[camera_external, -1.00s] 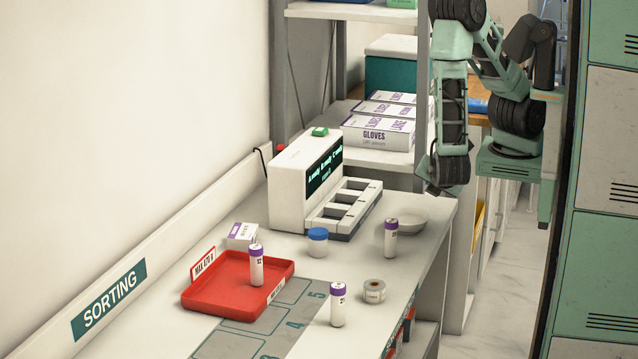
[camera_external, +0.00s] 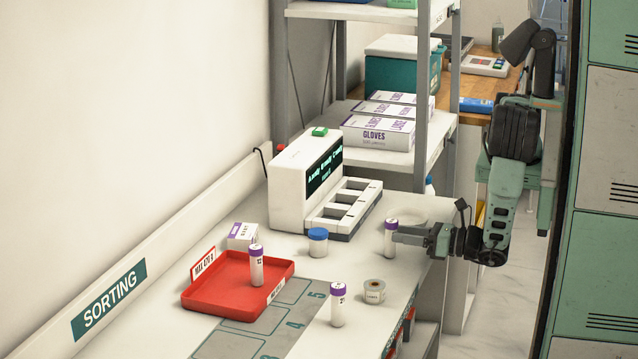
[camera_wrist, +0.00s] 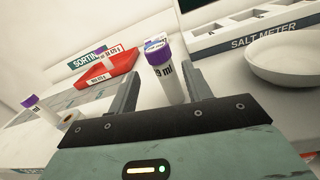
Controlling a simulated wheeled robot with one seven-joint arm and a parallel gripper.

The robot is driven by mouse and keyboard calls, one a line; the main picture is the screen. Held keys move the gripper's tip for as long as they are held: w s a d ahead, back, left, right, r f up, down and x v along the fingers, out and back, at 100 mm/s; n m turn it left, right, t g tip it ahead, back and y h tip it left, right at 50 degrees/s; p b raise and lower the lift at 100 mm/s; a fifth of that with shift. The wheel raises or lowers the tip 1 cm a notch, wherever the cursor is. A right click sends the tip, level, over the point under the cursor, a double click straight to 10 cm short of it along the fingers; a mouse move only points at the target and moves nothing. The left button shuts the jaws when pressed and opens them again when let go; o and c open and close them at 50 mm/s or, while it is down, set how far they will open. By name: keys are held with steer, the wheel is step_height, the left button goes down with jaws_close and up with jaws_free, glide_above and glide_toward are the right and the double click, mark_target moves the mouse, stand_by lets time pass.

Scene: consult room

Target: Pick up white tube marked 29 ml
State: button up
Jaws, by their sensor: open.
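The white tube marked 29 ml (camera_external: 390,245), with a purple cap, stands upright on the bench near its right edge. In the wrist view the tube (camera_wrist: 168,76) shows "9 ml", with the first digit out of sight. My gripper (camera_external: 401,237) is low over the bench at the tube's right side. In the wrist view my gripper (camera_wrist: 162,78) is open, with one finger on each side of the tube. I cannot tell whether either finger touches it.
Another purple-capped tube (camera_external: 256,265) stands in the red tray (camera_external: 215,302). A third (camera_external: 338,307) stands beside a label roll (camera_external: 374,291). A blue-lidded jar (camera_external: 318,245), the salt meter (camera_external: 290,195) and a white bowl (camera_wrist: 288,68) are near the 29 ml tube.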

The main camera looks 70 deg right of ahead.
mark_target(389, 257)
steer(key=shift+w+d+f+n+b, duration=0.15)
steer(key=shift+f+n+b, duration=0.1)
steer(key=shift+f+n, duration=0.2)
steer(key=shift+w+d+f+n+b, duration=0.1)
steer(key=shift+w+f+n+b, duration=0.15)
steer(key=shift+n, duration=0.2)
steer(key=shift+w, duration=0.15)
steer(key=w+p, duration=0.1)
steer(key=w, duration=0.2)
steer(key=shift+a+r, duration=0.1)
steer(key=shift+w+a+p, duration=0.1)
steer(key=shift+w+p, duration=0.2)
steer(key=shift+w, duration=0.5)
steer(key=c, duration=1)
